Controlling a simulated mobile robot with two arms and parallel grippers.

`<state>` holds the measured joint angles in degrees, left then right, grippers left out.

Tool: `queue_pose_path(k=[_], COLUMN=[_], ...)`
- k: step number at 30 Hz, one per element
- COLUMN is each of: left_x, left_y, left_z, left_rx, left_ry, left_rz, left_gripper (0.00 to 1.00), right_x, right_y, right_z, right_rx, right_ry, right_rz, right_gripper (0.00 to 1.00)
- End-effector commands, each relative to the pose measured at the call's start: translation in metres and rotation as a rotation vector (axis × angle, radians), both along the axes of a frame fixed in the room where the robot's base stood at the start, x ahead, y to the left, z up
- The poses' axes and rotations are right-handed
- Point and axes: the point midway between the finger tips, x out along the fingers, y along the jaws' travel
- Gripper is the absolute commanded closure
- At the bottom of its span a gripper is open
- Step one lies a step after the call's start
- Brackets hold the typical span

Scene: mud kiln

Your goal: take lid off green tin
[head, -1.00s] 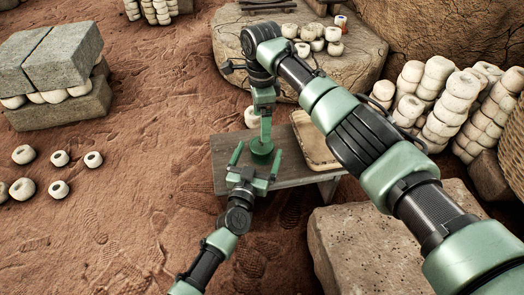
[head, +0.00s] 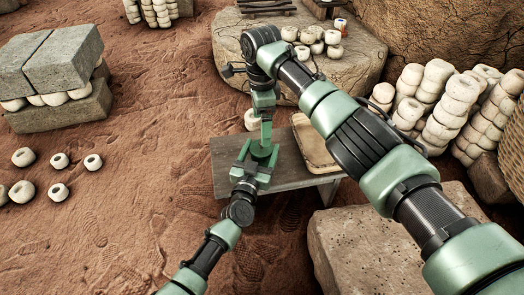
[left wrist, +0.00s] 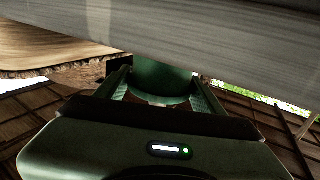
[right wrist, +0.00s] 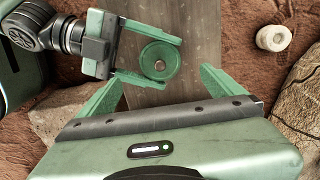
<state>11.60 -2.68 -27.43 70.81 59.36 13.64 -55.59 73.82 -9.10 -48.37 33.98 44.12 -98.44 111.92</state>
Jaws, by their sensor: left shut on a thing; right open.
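The green tin (head: 263,151) stands near the front edge of the small wooden table (head: 228,165). Its round lid with a small centre knob (right wrist: 160,60) shows from above in the right wrist view. My left gripper (head: 257,162) is shut on the tin's sides, one finger on each side; the tin (left wrist: 162,82) also fills the gap between the fingers in the left wrist view. My right gripper (right wrist: 160,76) is open above the tin, its fingers spread wider than the lid and apart from it. In the head view my right arm partly hides the tin.
A shallow wooden tray (head: 314,143) lies on the table's right side. A pale clay pot (head: 251,119) is on the ground behind the table. A large stone block (head: 365,245) is at the front right.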

Motion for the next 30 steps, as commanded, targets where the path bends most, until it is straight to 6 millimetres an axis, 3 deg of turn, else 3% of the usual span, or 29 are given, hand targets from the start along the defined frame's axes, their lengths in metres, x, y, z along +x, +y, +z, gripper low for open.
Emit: queue_pose_path(k=[4, 8, 30], left_x=[0.0, 0.0, 0.0], left_y=[0.0, 0.0, 0.0], left_z=[0.0, 0.0, 0.0], left_rx=[0.0, 0.0, 0.0], left_ry=[0.0, 0.0, 0.0], left_rz=[0.0, 0.0, 0.0], left_gripper=[1.0, 1.0, 1.0], right_x=[0.0, -0.001, -0.008], right_y=[0.0, 0.0, -0.014], right_z=[0.001, 0.004, 0.034], right_rx=[0.005, 0.019, 0.017], right_ry=[-0.001, -0.006, -0.152], right_rz=[0.082, 0.295, 2.059], right_gripper=[0.04, 0.04, 0.04])
